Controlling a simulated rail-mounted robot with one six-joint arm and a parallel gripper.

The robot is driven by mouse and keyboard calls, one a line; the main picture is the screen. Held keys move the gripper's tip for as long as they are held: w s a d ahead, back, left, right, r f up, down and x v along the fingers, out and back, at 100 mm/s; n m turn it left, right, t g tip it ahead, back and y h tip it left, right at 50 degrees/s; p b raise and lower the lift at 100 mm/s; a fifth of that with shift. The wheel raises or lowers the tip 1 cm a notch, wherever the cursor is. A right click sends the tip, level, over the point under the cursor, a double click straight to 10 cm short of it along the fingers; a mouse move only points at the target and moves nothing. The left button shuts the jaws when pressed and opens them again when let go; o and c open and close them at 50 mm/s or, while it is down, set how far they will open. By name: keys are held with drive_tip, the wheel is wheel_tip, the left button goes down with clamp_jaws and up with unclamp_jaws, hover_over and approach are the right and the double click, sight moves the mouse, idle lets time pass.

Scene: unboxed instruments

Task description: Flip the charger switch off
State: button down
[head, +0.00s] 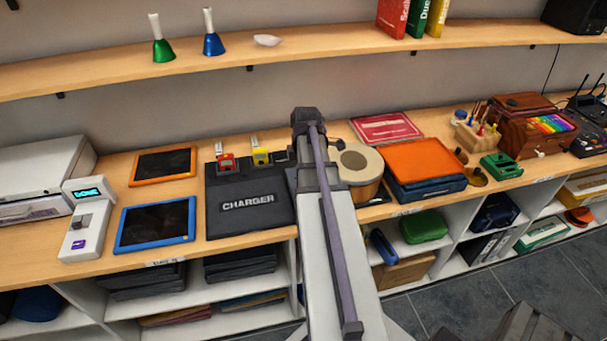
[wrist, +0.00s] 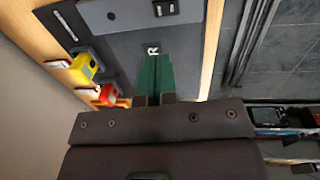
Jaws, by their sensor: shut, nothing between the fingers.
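The charger (head: 235,221) is a flat dark grey case with white CHARGER lettering, lying on the counter left of my arm. My arm hides its right end in the head view. In the wrist view the charger (wrist: 192,50) shows a small black switch (wrist: 164,8) with white marks, at the top edge of the picture. I cannot tell which way the switch is set. My gripper (wrist: 153,58) has dark green fingers held together, with nothing between them. They hang over the lettering, beside the letter R, apart from the switch. Their height above the charger is unclear.
Yellow (head: 260,157) and red (head: 226,162) devices stand at the charger's back edge. Blue-framed (head: 157,224) and orange-framed tablets (head: 164,165) lie to its left. A round drum (head: 359,164) and an orange case (head: 420,160) are right of my arm. A shelf (head: 330,45) runs above.

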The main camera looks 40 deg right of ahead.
drive_tip(key=f+b, duration=0.3)
drive_tip(key=f, duration=0.1)
drive_tip(key=w+f+b, duration=0.1)
drive_tip(key=f+b, duration=0.7)
drive_tip(key=shift+w+d+f, duration=0.1)
drive_tip(key=shift+w+d, duration=0.1)
drive_tip(key=shift+d, duration=0.2)
